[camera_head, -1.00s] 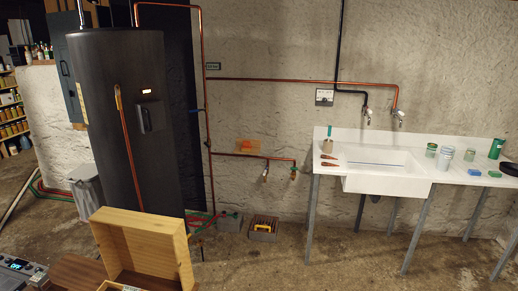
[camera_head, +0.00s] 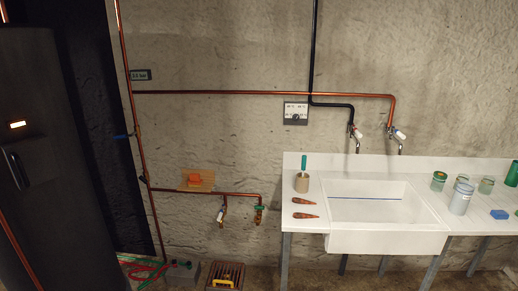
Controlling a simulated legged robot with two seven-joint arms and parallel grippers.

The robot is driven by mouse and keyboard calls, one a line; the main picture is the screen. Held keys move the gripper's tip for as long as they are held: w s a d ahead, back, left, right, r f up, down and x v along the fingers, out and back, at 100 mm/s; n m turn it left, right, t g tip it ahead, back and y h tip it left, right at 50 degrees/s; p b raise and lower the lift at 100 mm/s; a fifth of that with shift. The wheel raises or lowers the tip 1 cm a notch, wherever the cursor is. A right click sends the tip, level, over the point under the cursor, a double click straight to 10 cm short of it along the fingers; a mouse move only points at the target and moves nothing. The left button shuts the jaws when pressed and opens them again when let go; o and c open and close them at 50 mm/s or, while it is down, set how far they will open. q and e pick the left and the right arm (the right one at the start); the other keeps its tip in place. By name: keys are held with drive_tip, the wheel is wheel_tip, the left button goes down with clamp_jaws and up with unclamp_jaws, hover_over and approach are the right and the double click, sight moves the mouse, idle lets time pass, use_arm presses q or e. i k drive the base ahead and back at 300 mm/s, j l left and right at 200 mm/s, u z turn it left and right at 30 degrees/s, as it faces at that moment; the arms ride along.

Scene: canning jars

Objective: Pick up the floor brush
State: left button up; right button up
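Neither of my grippers is in view.
The dark tank (camera_head: 45,150) stands at the left. A crate (camera_head: 225,277) sits on the floor by the wall.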

sight(195, 180)
drive_tip(key=i+u, duration=0.3)
drive_tip(key=i, duration=0.45)
drive_tip(key=i+l+u, duration=0.15)
drive_tip(key=i+u, duration=0.2)
drive_tip(key=i, duration=0.4)
drive_tip(key=i+j+z, duration=0.4)
drive_tip(key=i, duration=0.2)
drive_tip(key=i+j+z, duration=0.35)
drive_tip(key=i+j, duration=0.15)
drive_tip(key=i+j+z, duration=0.4)
drive_tip(key=j, duration=0.4)
